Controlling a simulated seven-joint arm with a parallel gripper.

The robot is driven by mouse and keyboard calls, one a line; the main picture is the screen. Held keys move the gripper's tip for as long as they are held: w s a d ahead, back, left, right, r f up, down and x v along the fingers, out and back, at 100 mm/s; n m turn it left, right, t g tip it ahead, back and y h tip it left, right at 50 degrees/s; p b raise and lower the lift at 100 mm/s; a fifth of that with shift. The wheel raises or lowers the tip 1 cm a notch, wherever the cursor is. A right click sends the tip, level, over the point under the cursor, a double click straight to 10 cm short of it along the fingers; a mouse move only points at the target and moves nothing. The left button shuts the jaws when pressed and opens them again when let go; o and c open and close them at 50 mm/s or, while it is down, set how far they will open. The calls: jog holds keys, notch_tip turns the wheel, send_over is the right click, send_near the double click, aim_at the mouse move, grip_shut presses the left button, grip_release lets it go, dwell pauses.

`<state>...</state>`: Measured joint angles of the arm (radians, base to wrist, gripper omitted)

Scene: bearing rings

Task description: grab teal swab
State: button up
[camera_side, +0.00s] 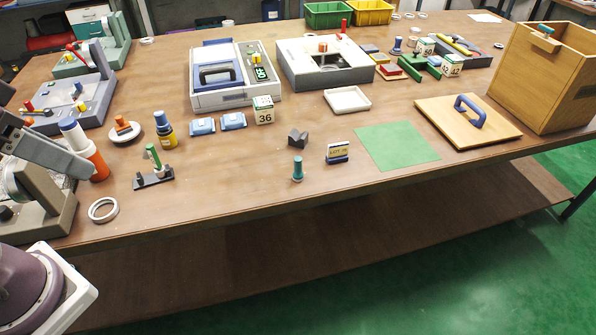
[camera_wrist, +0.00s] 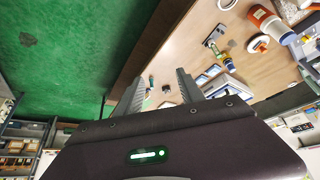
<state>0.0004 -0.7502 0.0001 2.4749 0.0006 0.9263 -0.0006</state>
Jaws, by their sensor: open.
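A small teal upright piece (camera_side: 297,170) with a darker, wider top stands near the front edge of the table in the side view; it is the likeliest teal swab, but its kind is too small to tell. A small teal shape (camera_wrist: 151,79) between my fingers in the wrist view seems to be the same piece. My gripper (camera_wrist: 161,71) is open and empty, with its two grey fingers spread, some way from the table. My fingers are not visible in the side view. Another teal bit (camera_side: 545,29) shows at the top of the wooden box.
A dark notched block (camera_side: 298,138) and a LOT block (camera_side: 337,153) stand close to the teal piece. A green mat (camera_side: 397,146) lies to the right. A dark stand (camera_side: 153,179) with a green-handled piece is to the left. The table's front edge is near.

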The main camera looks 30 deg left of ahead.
notch_tip(320, 180, up, 5)
jog(key=m+t+h, duration=0.3)
jog(key=t, duration=0.4)
send_over(305, 173)
jog(key=s+a, duration=0.2)
jog(key=s, duration=0.4)
notch_tip(305, 173, down, 35)
jog(key=shift+s+d+f, duration=0.1)
jog(key=shift+s+d, duration=0.05)
jog(key=shift+t, duration=0.3)
jog(key=x, duration=0.6)
jog(key=shift+d, duration=0.2)
jog(key=shift+w+n, duration=0.3)
jog(key=shift+w, duration=0.2)
grip_shut()
